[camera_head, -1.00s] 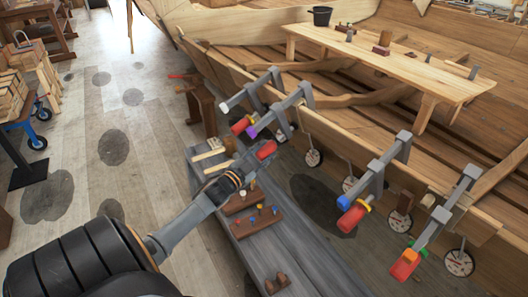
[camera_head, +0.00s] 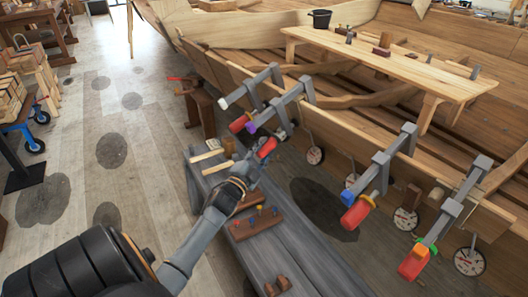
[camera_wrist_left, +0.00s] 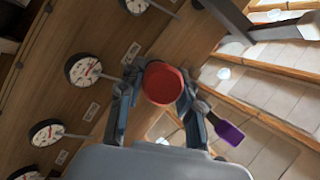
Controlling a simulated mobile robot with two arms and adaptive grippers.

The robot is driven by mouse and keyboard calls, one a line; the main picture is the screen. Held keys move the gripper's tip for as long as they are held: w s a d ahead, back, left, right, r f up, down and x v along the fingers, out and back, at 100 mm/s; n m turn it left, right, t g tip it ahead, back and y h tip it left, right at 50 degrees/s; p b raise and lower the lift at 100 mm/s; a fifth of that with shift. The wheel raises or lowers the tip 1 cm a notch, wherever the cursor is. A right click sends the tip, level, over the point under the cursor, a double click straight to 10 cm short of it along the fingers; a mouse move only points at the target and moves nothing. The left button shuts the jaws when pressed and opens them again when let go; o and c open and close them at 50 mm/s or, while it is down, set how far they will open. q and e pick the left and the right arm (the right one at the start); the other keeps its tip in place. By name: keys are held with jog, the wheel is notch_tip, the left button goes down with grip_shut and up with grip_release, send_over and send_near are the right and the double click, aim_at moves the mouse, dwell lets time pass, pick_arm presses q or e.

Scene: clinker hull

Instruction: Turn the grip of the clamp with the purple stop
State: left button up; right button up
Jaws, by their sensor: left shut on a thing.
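The clamp with the purple stop (camera_head: 251,127) hangs on the hull edge, its bar sloping down toward me. Its red grip (camera_head: 267,147) sits below and right of the stop. My left gripper (camera_head: 259,157) is shut on this grip, reaching it from below. In the left wrist view the round red end of the grip (camera_wrist_left: 165,83) lies between both fingers, and the purple stop (camera_wrist_left: 230,134) shows to the right, apart from the fingers. The fingers hide part of the grip. My right gripper is not in view.
A clamp with a white stop (camera_head: 223,104) is close by on the left. Clamps with a blue stop (camera_head: 347,197) and a green-and-orange stop (camera_head: 420,248) are to the right. A grey bench (camera_head: 290,245) with wooden racks is below my arm. White dials (camera_wrist_left: 84,69) line the hull.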

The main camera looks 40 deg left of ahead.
pick_arm(q)
jog(key=o, duration=1.2)
jog(key=shift+c, duration=0.2)
jog(key=shift+s, duration=0.1)
jog(key=v, duration=1.2)
